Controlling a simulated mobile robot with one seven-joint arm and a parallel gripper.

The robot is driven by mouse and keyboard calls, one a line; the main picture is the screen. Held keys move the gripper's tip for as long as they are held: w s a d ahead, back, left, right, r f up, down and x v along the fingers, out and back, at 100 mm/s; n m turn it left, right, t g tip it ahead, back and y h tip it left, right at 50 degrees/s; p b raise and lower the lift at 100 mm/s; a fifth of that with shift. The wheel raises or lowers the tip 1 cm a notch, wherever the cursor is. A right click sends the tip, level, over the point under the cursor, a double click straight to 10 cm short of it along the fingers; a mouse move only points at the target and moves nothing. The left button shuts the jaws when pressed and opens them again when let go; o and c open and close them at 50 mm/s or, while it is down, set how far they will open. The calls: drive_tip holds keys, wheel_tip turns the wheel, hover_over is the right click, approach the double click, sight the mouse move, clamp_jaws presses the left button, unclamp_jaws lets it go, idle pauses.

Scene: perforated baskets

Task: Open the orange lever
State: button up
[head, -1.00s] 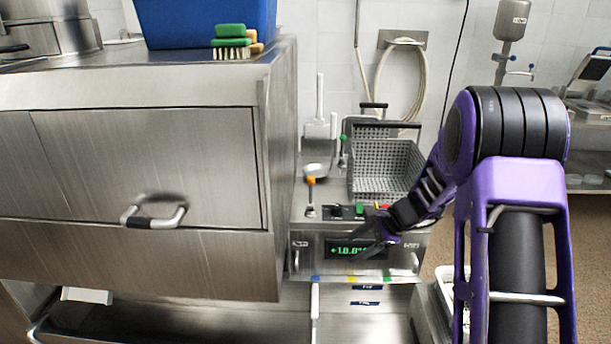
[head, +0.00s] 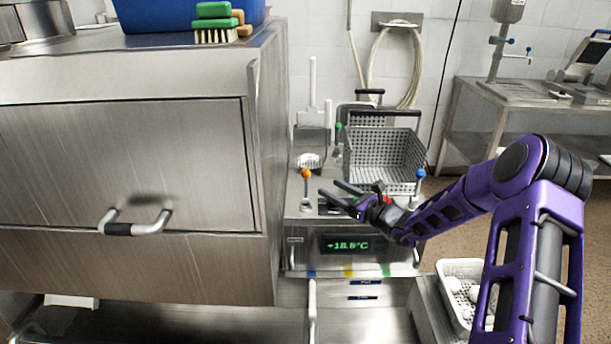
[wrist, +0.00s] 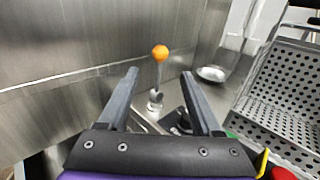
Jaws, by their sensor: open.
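The orange lever (head: 306,174) is an upright metal stick with an orange ball knob, on the left of the fryer-like unit's top. In the wrist view its orange knob (wrist: 160,53) shows a little beyond the fingertips, about midway between them, with its round metal base lower down. My gripper (head: 328,188) is open and empty, its two fingers pointing left toward the lever from the right. In the wrist view the gripper (wrist: 159,73) has the lever's stem lined up in its gap, apart from both fingers.
A perforated metal basket (head: 385,158) stands behind my gripper. A blue-knobbed lever (head: 420,175) and a green-knobbed lever (head: 338,127) stand nearby. A tall steel cabinet (head: 130,150) rises close on the left. A display (head: 352,245) is on the unit's front.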

sight(309, 176)
drive_tip(key=x, duration=1.1)
drive_tip(key=shift+w+a+f, duration=0.1)
clamp_jaws()
idle(1.0)
